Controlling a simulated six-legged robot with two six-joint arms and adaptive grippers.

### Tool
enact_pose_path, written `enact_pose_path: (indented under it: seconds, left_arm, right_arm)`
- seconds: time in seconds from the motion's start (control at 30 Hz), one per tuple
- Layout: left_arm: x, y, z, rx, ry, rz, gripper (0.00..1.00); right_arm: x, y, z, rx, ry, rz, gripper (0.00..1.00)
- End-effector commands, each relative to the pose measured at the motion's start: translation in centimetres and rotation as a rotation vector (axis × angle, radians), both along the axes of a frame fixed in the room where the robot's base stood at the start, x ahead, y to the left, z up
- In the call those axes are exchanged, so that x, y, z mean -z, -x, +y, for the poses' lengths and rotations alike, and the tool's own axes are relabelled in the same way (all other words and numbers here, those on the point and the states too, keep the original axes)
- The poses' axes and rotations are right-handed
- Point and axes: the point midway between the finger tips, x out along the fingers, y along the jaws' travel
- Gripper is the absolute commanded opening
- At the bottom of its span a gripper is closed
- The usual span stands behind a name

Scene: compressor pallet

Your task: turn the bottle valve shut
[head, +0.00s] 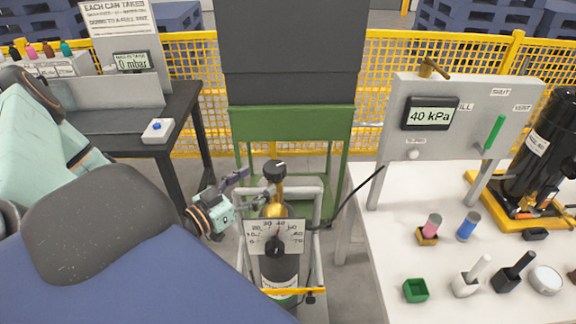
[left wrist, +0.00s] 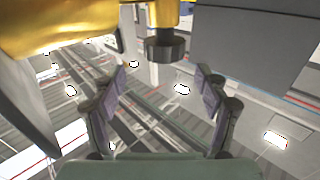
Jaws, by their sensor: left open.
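The gas bottle (head: 279,272) stands upright in a grey-framed stand at the centre of the head view. Its valve has a black knob (head: 274,168) on top of a brass body (head: 276,190). In the left wrist view the black knob (left wrist: 165,49) appears ahead, between the lines of the two fingers. My left gripper (head: 248,185) is just left of the valve, pointing at it, with its fingers apart and empty. The fingers also show spread in the left wrist view (left wrist: 158,80). I cannot tell the knob's exact turn. My right gripper is not in view.
A dial plate (head: 291,235) with a black pointer knob sits in front of the bottle. A green stand (head: 290,120) is behind it. The white bench (head: 390,270) at right holds a panel reading 40 kPa (head: 430,115), a black compressor (head: 542,150) and small parts. A dark table (head: 185,105) stands left.

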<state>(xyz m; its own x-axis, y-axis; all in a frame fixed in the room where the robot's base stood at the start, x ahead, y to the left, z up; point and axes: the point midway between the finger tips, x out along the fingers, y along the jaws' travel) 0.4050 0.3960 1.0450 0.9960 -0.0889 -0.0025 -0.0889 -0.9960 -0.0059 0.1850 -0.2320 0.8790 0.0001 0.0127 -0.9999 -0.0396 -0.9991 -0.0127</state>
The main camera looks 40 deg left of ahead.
Motion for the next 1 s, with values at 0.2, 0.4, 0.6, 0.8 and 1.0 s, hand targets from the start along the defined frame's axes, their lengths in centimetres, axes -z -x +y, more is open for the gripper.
enact_pose_path:
  seconds: [0.2,0.4,0.6,0.8,1.0]
  left_arm:
    - [-0.1,-0.6,0.4,-0.004,-0.004,-0.009,0.74]
    - [0.2,-2.9,0.2,-0.002,0.0,-0.011,0.74]
    - [0.3,-5.2,-0.1,-0.001,0.001,-0.012,0.74]
    - [0.2,-6.8,-0.3,0.0,0.001,-0.006,0.74]
    - [0.1,-7.5,-0.3,-0.003,0.0,-0.003,0.74]
  right_arm:
    - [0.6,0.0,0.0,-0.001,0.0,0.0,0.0]
    - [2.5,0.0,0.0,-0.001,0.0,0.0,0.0]
    - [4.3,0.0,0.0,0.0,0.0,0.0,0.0]
    - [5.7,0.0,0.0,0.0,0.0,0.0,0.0]
    - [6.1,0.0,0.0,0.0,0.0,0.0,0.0]
